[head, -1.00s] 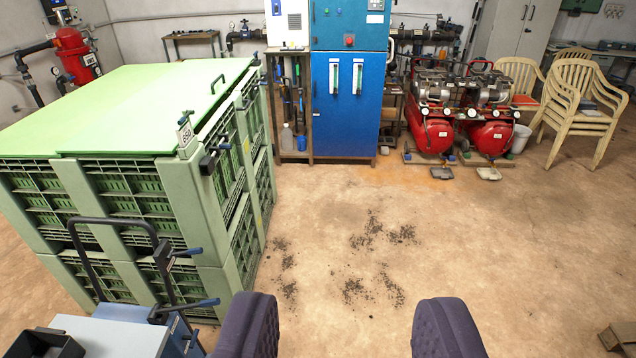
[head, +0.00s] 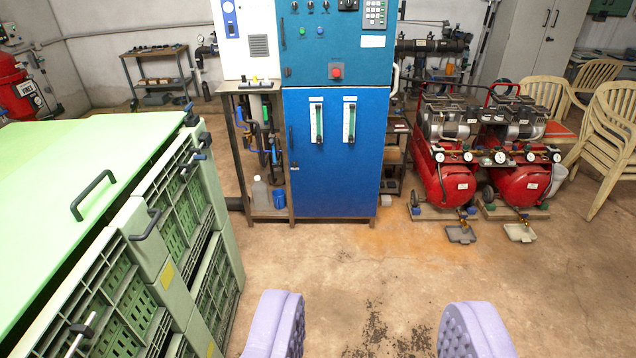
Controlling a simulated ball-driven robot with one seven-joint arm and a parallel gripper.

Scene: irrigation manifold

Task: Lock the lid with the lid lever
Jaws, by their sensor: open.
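A large green crate (head: 160,265) stands at the left with a flat light-green lid (head: 60,170) on top. A black bar handle (head: 93,195) is fixed on the lid, and another dark handle (head: 145,225) is on the crate's side just below the edge. A light lever with a dark end (head: 82,335) shows on the near side, at the lower left. I cannot tell which is the lid lever. My gripper (head: 372,305) is open and empty, right of the crate and apart from it.
A blue cabinet (head: 335,180) stands ahead, with a narrow metal rack (head: 236,165) beside it. Red compressors (head: 450,185) and stacked cream chairs (head: 605,130) are at the right. The floor (head: 400,265) between crate and compressors is clear apart from dark crumbs.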

